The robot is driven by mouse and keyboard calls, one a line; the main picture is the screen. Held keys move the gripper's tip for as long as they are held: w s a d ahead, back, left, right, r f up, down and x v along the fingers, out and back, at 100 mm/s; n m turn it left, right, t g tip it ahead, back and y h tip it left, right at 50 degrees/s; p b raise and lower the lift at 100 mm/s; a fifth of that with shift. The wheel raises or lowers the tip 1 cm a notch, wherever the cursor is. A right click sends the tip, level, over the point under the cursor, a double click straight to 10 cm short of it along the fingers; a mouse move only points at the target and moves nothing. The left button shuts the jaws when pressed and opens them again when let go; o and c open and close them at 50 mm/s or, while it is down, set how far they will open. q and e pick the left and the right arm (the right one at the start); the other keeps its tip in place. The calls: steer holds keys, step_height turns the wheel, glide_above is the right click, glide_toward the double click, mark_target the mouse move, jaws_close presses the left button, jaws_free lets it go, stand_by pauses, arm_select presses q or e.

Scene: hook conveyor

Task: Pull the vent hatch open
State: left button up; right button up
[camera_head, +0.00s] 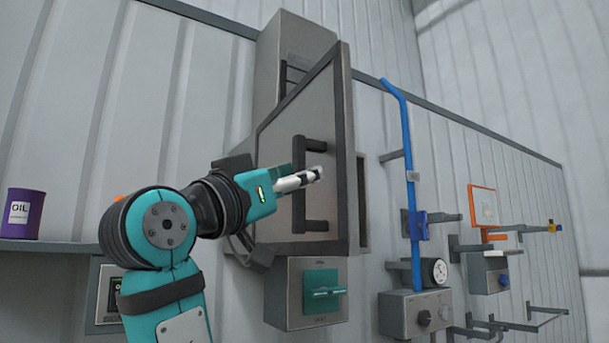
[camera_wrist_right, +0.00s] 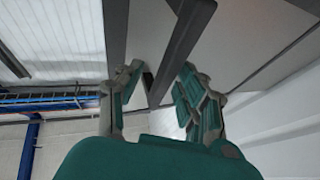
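The vent hatch (camera_head: 275,150) is a grey panel with a dark frame on the tall grey duct box (camera_head: 290,45). It stands at an angle to the box, with a dark gap at its upper left. Its dark bracket-shaped handle (camera_head: 316,226) is on the panel's face. My right gripper (camera_head: 318,173) is at the handle's upright bar, its fingers crossing it. In the right wrist view the teal fingers (camera_wrist_right: 160,80) are spread on either side of the dark handle bar (camera_wrist_right: 181,45), with no clear contact. My left gripper is out of view.
A grey box with a teal lever (camera_head: 322,291) sits below the hatch. A blue pipe (camera_head: 408,140) with a gauge (camera_head: 434,271) runs to its right. Several hooks and an orange-framed panel (camera_head: 484,206) are further right. A purple oil can (camera_head: 26,214) stands on a shelf at left.

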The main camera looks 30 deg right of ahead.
steer(key=v, duration=0.9)
steer(key=shift+s+a, duration=0.2)
steer(key=shift+a, duration=0.1)
steer(key=shift+f, duration=0.1)
